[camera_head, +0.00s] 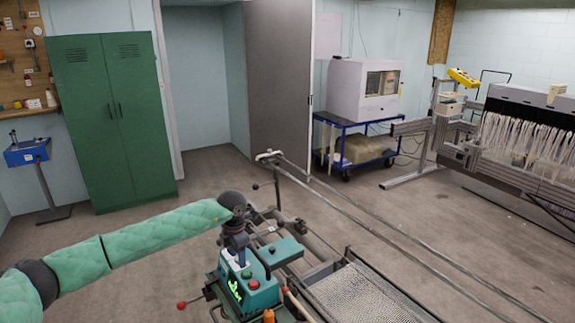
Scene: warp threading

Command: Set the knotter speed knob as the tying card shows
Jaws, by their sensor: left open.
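The knotter (262,297) is a teal box on a metal frame at the bottom middle, with a dark display with green marks, a red button and a green button on it. My left arm comes in from the left in a green padded sleeve. Its gripper (238,257) points down just over the back of the knotter box and is open. I cannot tell whether it touches the box. I cannot make out the speed knob; it may be hidden behind the gripper. I cannot identify the tying card. My right gripper is not in view.
A red ball-ended lever (182,305) sticks out left of the knotter. Long rails (350,217) run from the frame toward the lower right. A green locker (110,120), a blue trolley (350,121) and a machine with white yarns (520,135) stand farther back.

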